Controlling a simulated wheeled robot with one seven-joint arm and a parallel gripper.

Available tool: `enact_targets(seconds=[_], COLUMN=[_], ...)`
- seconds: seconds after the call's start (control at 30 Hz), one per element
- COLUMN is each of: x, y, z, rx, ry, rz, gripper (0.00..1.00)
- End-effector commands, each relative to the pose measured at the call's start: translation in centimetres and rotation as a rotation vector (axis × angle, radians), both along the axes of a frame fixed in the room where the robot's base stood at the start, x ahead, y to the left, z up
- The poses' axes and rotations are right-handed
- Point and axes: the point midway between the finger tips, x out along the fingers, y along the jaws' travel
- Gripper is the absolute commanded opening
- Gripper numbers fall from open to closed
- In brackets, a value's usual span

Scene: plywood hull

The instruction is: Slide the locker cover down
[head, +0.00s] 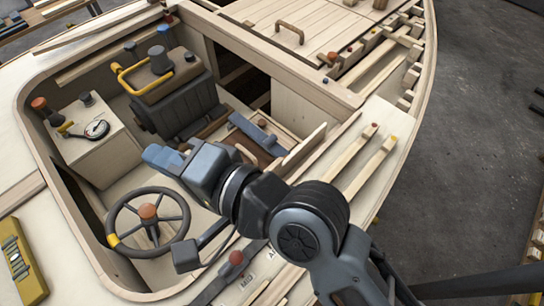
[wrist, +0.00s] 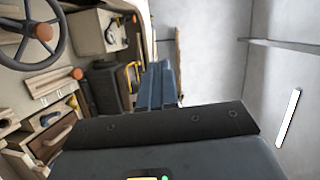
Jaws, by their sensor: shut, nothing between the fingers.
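A pale plywood board (head: 302,150) stands tilted at the side of an open locker-like compartment (head: 262,143). I cannot tell for sure that this board is the locker cover. A blue-grey item and brown pieces show in the compartment, partly hidden by my arm. In the wrist view, open wooden compartments (wrist: 48,138) show at the lower left. My gripper (head: 160,158) is shut and empty over the cockpit, left of the board and apart from it. Its closed blue fingers also show in the wrist view (wrist: 158,85).
A steering wheel (head: 148,220) stands at the lower left of the cockpit. A dark engine block (head: 178,105) with a yellow handle is behind the gripper. A gauge box (head: 92,140) is at the left. The plywood coaming (head: 285,68) borders the cockpit. Grey floor is open at right.

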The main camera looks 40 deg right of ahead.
Motion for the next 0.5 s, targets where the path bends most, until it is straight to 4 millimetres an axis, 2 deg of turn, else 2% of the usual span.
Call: enact_targets(seconds=[0.03,0.2,0.5], x=[1.3,4.0,6.6], y=[0.4,2.2,4.3], z=[0.9,3.2,5.5], rx=[0.038,0.162,0.257], ry=[-0.003,0.038,0.194], rz=[0.025,0.134,0.316], gripper=[0.0,0.0,0.0])
